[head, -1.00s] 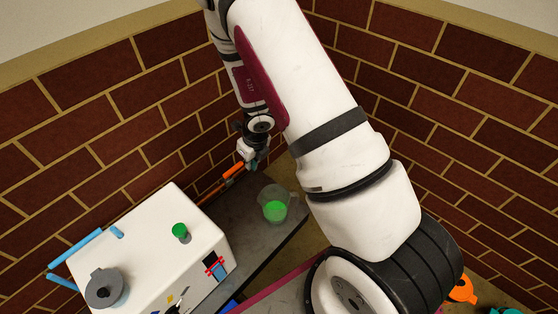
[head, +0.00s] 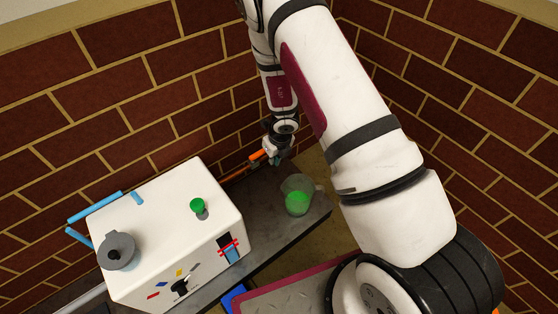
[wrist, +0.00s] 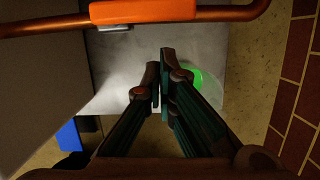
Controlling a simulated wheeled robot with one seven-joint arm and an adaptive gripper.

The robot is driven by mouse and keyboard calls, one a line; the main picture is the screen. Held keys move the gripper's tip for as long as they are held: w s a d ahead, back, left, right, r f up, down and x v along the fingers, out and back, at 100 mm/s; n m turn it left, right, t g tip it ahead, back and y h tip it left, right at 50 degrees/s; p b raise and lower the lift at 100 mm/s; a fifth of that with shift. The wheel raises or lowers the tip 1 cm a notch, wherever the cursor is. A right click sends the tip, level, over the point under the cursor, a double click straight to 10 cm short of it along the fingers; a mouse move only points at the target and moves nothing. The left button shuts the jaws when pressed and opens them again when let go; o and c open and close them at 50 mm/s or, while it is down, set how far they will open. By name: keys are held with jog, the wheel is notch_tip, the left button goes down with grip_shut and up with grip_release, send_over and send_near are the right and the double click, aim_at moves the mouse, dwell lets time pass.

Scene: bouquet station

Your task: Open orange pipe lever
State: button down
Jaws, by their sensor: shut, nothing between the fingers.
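The orange pipe lever (head: 257,155) is on the copper pipe (head: 236,173) by the brick wall, behind the white machine. In the wrist view the orange lever (wrist: 143,11) lies across the top edge, in line with the copper pipe (wrist: 40,26) and running the same way. My gripper (head: 275,153) is at the right end of the lever in the head view and hides part of it. In the wrist view my gripper (wrist: 160,75) is shut and empty, its fingertips below the lever and apart from it in the picture. I cannot tell whether any part touches the lever.
The white machine (head: 165,235) with a green knob (head: 197,205) and blue handles (head: 95,207) stands left on the grey counter (head: 262,232). A clear jug with green contents (head: 298,200) stands near the counter's right end. Brick walls close the corner.

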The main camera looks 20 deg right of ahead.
aim_at(261, 154)
jog(key=shift+w+a, duration=0.25)
jog(key=shift+w, duration=0.45)
jog(key=shift+w+n+p, duration=0.5)
jog(key=shift+w+p, duration=0.15)
jog(key=shift+a, duration=0.1)
